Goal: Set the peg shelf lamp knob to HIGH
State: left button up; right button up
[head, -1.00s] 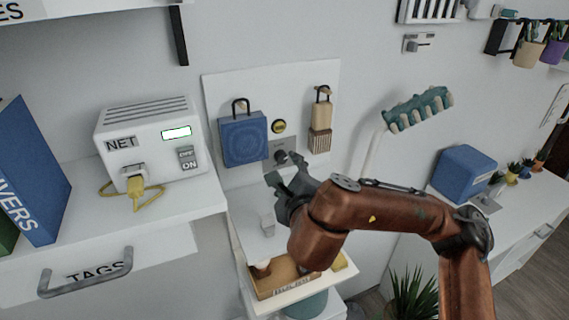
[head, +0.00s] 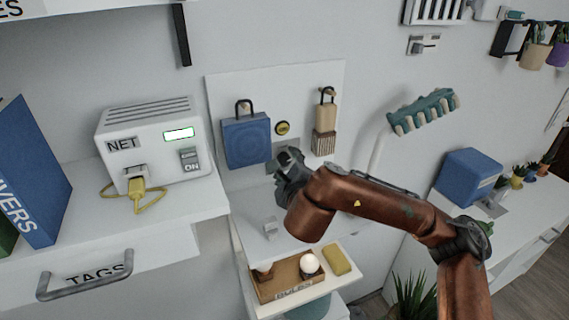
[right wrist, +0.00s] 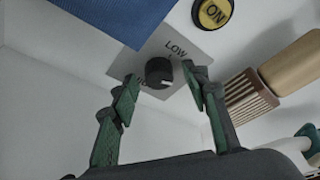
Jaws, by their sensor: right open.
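The lamp knob (right wrist: 160,72) is a round black dial with a small white mark near its lower right edge, on a grey plate (right wrist: 190,66) on the wall panel. The word LOW shows above the knob; another label at lower left is mostly hidden. My right gripper (right wrist: 160,92) is open, its green-padded fingers on either side of the knob in the picture. I cannot tell whether they touch it. In the head view my right gripper (head: 289,164) is in front of the plate and hides the knob. My left gripper is not in view.
A yellow ON button (head: 283,128) is above the plate. A blue hanging bag (head: 246,140) is to the left and a tan brush (head: 325,122) to the right. Below is a wooden tray (head: 283,289) with a white bulb (head: 310,263). A yellow block (head: 337,259) lies beside it.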

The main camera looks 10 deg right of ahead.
jog(key=c, duration=1.1)
jog(key=shift+a, duration=0.2)
jog(key=shift+c, duration=0.2)
jog(key=shift+d, duration=0.1)
jog(key=shift+f+b, duration=0.1)
jog(key=shift+b, duration=0.3)
grip_shut()
